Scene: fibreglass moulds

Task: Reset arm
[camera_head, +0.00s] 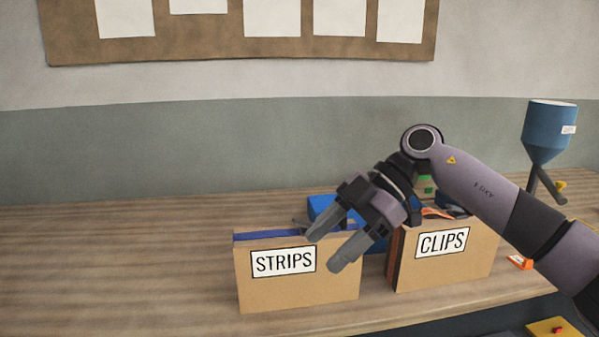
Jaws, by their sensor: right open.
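My right arm comes in from the right in the head view. Its gripper (325,252) is open, with its two fingers spread and pointing down to the left. The fingers appear in front of the right part of the STRIPS box (298,290), and I see nothing held between them. I cannot tell the exact gap between the fingers and the box. My left gripper is not in view.
The CLIPS box (440,268) stands right of the STRIPS box, partly filled. A blue object (322,205) is behind them, partly hidden. A blue hopper (549,130) stands at the right. The wooden table (110,265) is clear on the left.

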